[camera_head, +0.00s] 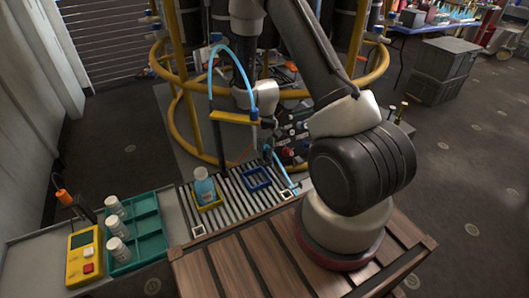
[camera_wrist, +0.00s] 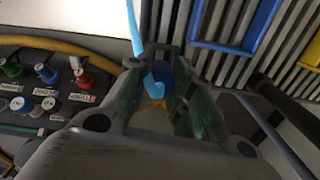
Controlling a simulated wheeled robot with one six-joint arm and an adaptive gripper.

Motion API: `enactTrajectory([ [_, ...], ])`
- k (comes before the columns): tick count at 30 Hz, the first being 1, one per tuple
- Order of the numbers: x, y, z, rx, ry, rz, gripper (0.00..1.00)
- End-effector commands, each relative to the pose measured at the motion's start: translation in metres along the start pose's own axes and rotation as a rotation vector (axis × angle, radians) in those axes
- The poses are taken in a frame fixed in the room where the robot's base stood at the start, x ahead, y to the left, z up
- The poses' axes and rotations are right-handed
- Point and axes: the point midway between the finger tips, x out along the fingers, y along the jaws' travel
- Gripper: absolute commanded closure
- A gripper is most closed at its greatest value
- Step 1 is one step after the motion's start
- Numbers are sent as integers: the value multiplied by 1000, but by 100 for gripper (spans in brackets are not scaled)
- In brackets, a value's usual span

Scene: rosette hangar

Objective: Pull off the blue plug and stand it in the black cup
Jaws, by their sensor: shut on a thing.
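My gripper (camera_wrist: 160,98) is shut on a blue plug (camera_wrist: 159,75), whose rounded blue body shows between the fingers in the wrist view. A light blue hose (camera_wrist: 134,30) runs down to the fingertips there. I cannot tell whether the plug is still seated. In the head view my gripper (camera_head: 267,138) points down beside the slatted rack, with a small blue piece below it. I cannot make out the black cup in either view.
A dark panel with coloured knobs (camera_wrist: 46,75) lies left of my gripper in the wrist view. The slatted rack (camera_head: 232,204) holds a blue square frame (camera_head: 257,179) and a bottle (camera_head: 204,184). A green tray (camera_head: 148,229) stands farther left, beside a yellow device (camera_head: 84,253).

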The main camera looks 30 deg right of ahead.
Motion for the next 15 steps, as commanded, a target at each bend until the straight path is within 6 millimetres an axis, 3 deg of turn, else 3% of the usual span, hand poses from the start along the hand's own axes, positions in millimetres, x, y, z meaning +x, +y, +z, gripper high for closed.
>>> enactTrajectory([
  [15,-7,0,0,0,-1,0,100],
])
